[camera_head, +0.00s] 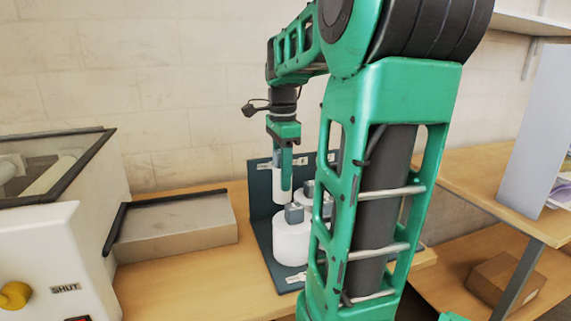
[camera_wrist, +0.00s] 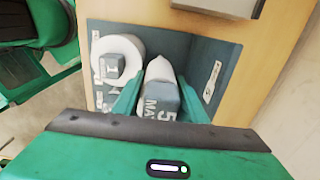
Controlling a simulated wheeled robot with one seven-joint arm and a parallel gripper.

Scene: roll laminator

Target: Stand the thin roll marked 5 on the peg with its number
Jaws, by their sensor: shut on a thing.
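The thin white roll marked 5 (camera_wrist: 158,74) is between the fingers of my gripper (camera_wrist: 160,86), with its grey top block showing the 5. In the head view the thin roll (camera_head: 278,190) hangs upright below my gripper (camera_head: 284,182), at the back left of the blue-grey rack (camera_head: 258,190). My gripper is shut on it. The roll's lower end and any peg beneath it are hidden, so I cannot tell whether it is on a peg. A white label plate (camera_wrist: 213,80) is on the rack, too small to read.
A wide white roll (camera_head: 292,242) with a grey top block stands in front of the thin roll; in the wrist view this roll (camera_wrist: 103,72) is close on the left. Another roll (camera_head: 308,190) is partly behind my arm. A grey box (camera_head: 175,228) and the laminator (camera_head: 50,240) are left.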

